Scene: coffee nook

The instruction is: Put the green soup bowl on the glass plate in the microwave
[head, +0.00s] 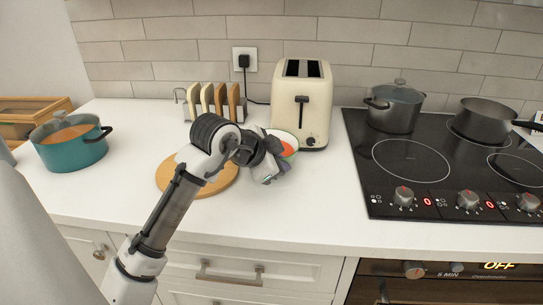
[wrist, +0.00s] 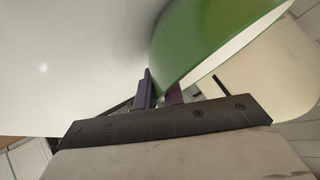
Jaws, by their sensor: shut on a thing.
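The green soup bowl (wrist: 205,40) fills the upper right of the wrist view, its green wall and pale rim close to the fingers. My gripper (wrist: 160,92) is shut on the bowl's edge. In the head view the bowl (head: 289,143) shows a light rim and reddish contents in front of the toaster, partly hidden by my gripper (head: 268,178). I cannot tell whether the bowl touches the counter. The microwave and its glass plate are not in view.
A cream toaster (head: 302,100) stands close behind the bowl, with a toast rack (head: 182,97) to its left. A round wooden board (head: 226,182) lies under my arm. A teal pot (head: 72,150) stands left, a black hob (head: 440,150) right. The front counter is clear.

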